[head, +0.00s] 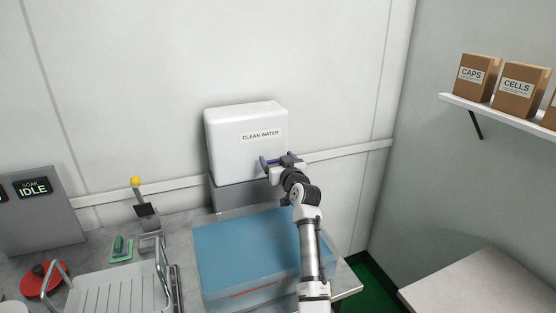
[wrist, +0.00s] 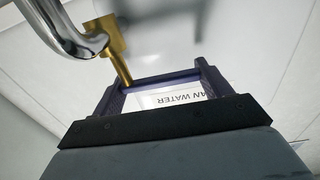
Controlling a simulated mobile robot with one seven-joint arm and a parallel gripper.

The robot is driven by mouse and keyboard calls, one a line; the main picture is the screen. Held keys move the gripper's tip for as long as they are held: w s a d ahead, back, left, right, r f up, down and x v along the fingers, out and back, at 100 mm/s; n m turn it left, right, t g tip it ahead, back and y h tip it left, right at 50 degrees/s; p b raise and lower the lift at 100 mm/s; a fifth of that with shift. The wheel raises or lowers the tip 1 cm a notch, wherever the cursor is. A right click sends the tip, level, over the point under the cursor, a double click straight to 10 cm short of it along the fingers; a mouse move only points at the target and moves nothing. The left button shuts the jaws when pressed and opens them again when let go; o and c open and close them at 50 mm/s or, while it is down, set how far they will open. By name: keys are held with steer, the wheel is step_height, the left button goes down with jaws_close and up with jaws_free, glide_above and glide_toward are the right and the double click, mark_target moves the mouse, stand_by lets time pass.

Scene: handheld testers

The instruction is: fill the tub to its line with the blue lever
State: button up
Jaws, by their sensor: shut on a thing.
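The white tank (head: 240,150) labelled CLEAN WATER stands against the back wall. My gripper (head: 276,162) is at its lower right front. In the wrist view my gripper (wrist: 157,88) is shut on the blue lever (wrist: 165,77), a dark blue bar across the fingers. A brass stem (wrist: 120,66) meets the lever, beside a curved chrome spout (wrist: 65,34). The tub (head: 215,292) stands below the tank, with a red line (head: 250,292) low on its front. A flat blue surface shows inside; I cannot tell its level against the line. My arm covers the tub's right part.
A yellow-knobbed lever (head: 140,200), a green pad (head: 121,249), a wire rack (head: 120,290) and a red round thing (head: 40,281) are left of the tub. A grey panel (head: 40,215) reads SOAK IDLE. A shelf (head: 500,113) with boxes is at upper right.

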steer(key=o, duration=1.4)
steer(key=shift+s, duration=0.1)
steer(key=b+v, duration=0.4)
steer(key=v, duration=0.9)
steer(key=shift+s+d, duration=0.15)
steer(key=shift+s, duration=0.15)
